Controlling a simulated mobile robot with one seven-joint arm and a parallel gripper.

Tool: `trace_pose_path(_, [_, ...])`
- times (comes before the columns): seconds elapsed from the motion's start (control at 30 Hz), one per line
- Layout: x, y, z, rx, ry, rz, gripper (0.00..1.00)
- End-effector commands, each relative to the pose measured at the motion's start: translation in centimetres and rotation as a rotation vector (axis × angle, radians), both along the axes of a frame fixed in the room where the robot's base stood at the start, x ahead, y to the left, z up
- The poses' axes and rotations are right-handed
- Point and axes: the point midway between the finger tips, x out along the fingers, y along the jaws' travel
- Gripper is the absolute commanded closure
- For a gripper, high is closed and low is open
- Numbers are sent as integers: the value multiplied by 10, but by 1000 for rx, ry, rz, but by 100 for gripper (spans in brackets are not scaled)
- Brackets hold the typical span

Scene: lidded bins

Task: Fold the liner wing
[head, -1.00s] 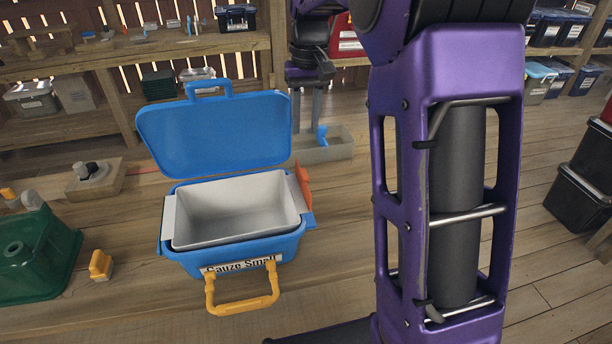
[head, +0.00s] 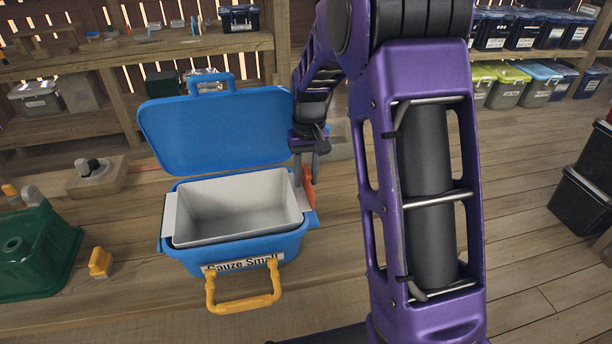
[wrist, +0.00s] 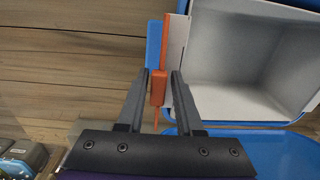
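The blue bin (head: 240,250) labelled "Gauze Small" stands with its lid (head: 215,130) raised at the back. A grey liner (head: 235,205) sits inside. A pale liner wing (head: 169,220) shows at its left edge. Another pale wing (wrist: 175,60) shows at the side nearest my gripper in the wrist view. An orange part (wrist: 158,88) stands beside that wing and also shows in the head view (head: 309,192). My gripper (head: 306,178) is pointing down at the bin's right side. In the wrist view its fingers (wrist: 157,82) are apart, with the orange part between them; contact is unclear.
A yellow handle (head: 243,304) hangs at the bin's front. A green container (head: 35,255) and a small yellow piece (head: 100,262) lie to the left. A block with a knob (head: 97,178) is behind them. A grey tray (head: 340,146) is partly hidden behind my gripper.

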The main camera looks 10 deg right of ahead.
Motion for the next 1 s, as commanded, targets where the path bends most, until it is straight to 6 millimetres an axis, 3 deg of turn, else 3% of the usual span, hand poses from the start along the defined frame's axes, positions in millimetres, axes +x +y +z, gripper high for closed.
trace_pose_path(0.17, [0, 0, 0, 0, 0, 0, 65])
trace_pose_path(0.4, [0, 0, 0, 0, 1, 0, 100])
trace_pose_path(1.0, [0, -7, -1, 96, 4, -7, 100])
